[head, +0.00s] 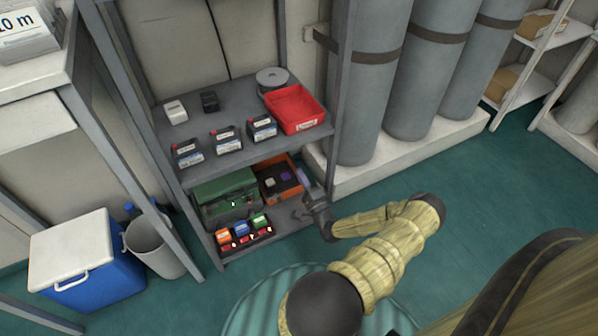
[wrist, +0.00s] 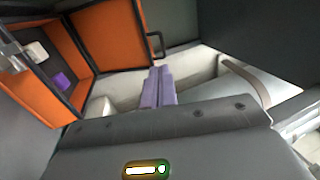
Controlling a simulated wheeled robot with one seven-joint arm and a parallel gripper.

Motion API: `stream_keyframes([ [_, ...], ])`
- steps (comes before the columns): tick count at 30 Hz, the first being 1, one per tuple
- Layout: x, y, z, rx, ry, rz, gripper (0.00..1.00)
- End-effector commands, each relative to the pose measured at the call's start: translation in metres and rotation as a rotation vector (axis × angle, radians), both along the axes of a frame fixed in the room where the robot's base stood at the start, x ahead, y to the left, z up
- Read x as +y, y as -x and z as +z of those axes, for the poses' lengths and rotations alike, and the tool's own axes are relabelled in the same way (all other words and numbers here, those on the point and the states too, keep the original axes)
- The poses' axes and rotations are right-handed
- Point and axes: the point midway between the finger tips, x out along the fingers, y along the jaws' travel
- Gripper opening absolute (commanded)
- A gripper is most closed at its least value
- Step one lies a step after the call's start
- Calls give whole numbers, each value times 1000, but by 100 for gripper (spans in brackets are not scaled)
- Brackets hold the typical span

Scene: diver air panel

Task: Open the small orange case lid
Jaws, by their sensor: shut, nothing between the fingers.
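The small orange case (head: 266,197) sits on the lower shelf, right of a green case. Its inside is exposed, with a purple block and a pale block in it. In the wrist view, an orange panel with a dark rim and a black handle, seemingly the raised lid (wrist: 108,36), stands beside the open inside at upper left. In the head view my gripper (head: 304,178) is at the case's right side, by the shelf post.
The green case (head: 225,190) stands left of the orange one, with several small coloured items in front. The upper shelf (head: 225,101) above holds black boxes and a red tray (head: 294,109). Grey cylinders (head: 372,80) stand to the right. The floor in front is open.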

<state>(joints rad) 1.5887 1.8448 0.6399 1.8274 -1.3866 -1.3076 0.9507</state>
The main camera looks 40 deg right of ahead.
Motion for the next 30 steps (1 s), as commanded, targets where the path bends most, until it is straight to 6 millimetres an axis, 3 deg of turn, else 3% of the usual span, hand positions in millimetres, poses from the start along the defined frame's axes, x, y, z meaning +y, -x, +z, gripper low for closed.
stream_keyframes([
  [8, 0, -6, 2, -38, -19, -52, 0],
  [15, 7, -23, 7, -119, -116, -333, 0],
  [21, 16, -21, 2, -65, -163, -540, 0],
  [30, 16, -18, 5, -48, -166, -572, 0],
])
